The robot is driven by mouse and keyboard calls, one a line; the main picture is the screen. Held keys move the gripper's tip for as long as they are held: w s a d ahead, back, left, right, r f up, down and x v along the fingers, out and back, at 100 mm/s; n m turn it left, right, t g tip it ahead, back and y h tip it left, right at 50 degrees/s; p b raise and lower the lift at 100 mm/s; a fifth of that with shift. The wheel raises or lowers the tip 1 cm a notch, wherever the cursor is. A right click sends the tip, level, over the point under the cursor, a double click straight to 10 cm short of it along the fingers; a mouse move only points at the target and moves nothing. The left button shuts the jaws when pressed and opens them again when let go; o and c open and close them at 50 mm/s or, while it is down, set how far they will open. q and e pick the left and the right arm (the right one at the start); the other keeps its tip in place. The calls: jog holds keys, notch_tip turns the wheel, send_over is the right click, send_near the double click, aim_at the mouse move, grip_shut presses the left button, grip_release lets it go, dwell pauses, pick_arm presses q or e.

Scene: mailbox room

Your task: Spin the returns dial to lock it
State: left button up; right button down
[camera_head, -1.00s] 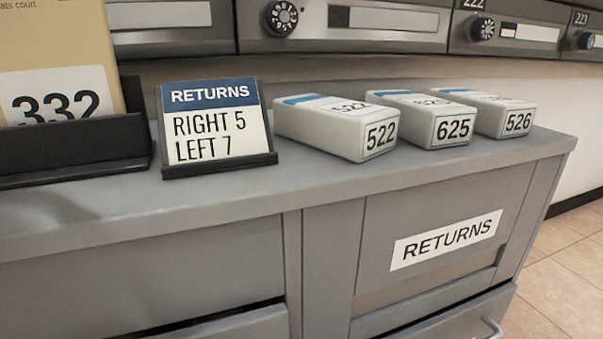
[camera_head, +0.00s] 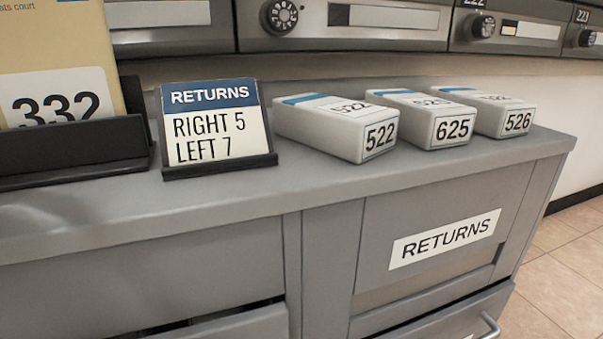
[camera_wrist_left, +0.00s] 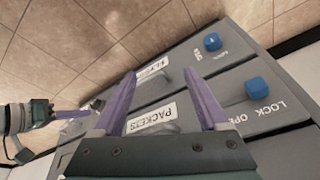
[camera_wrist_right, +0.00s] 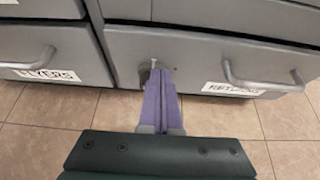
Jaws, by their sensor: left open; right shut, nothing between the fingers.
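The returns card (camera_head: 216,125) stands on the counter and reads "RIGHT 5 LEFT 7". Below the counter a panel carries a "RETURNS" label (camera_head: 445,239). My left gripper (camera_wrist_left: 165,90) is open and empty in the left wrist view, above drawers with blue knobs. Neither gripper shows in the head view.
Blue knobs (camera_wrist_left: 258,90) (camera_wrist_left: 212,42) stick out near my left gripper. White boxes (camera_head: 335,125) and a black holder (camera_head: 70,150) occupy the counter. Tiled floor is clear.

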jog(key=s, duration=0.1)
jog(key=s+d, duration=0.1)
jog(key=s, duration=0.1)
jog(key=s+d+b, duration=0.1)
jog(key=s, duration=0.1)
jog(key=shift+s, duration=0.1)
